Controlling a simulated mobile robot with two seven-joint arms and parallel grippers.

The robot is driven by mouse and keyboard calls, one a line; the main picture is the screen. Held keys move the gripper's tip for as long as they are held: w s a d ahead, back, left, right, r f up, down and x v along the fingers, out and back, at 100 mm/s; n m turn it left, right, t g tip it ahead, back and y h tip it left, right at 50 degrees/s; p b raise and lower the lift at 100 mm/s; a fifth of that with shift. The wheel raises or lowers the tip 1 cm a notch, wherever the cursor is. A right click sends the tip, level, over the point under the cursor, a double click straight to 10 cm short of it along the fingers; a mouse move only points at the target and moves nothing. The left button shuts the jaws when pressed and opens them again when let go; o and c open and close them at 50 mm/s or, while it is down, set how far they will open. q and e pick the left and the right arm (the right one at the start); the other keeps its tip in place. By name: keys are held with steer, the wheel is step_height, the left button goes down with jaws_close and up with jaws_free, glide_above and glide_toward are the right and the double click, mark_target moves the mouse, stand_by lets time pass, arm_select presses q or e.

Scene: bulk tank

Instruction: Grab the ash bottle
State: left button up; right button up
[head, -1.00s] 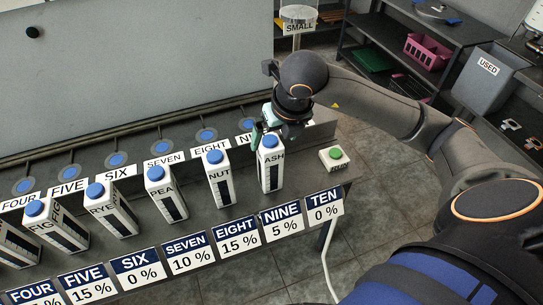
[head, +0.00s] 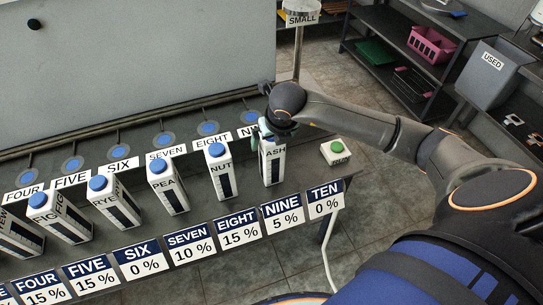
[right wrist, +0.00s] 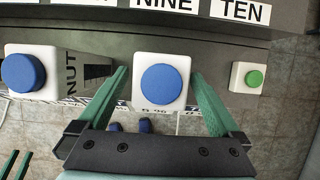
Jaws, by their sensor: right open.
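The ash bottle (head: 272,164) is a white carton-like bottle with a black stripe and the label ASH, standing upright at the right end of the row on the table. In the right wrist view its blue cap (right wrist: 161,84) lies between my right gripper's two green fingers. My right gripper (head: 263,131) is at the top of the ash bottle in the head view, and its arm hides the cap there. In the right wrist view the gripper (right wrist: 160,88) is open, one finger on each side of the bottle, with small gaps.
The nut bottle (head: 220,172) stands just left of the ash bottle, with the pea bottle (head: 168,187) and several others further left. A box with a green button (head: 337,151) sits to the right. Label cards line the table's front edge.

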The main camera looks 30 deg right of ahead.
steer(key=shift+w+d+f, duration=0.1)
steer(key=shift+w+f, duration=0.05)
steer(key=shift+f, duration=0.4)
jaws_close()
stand_by(0.5)
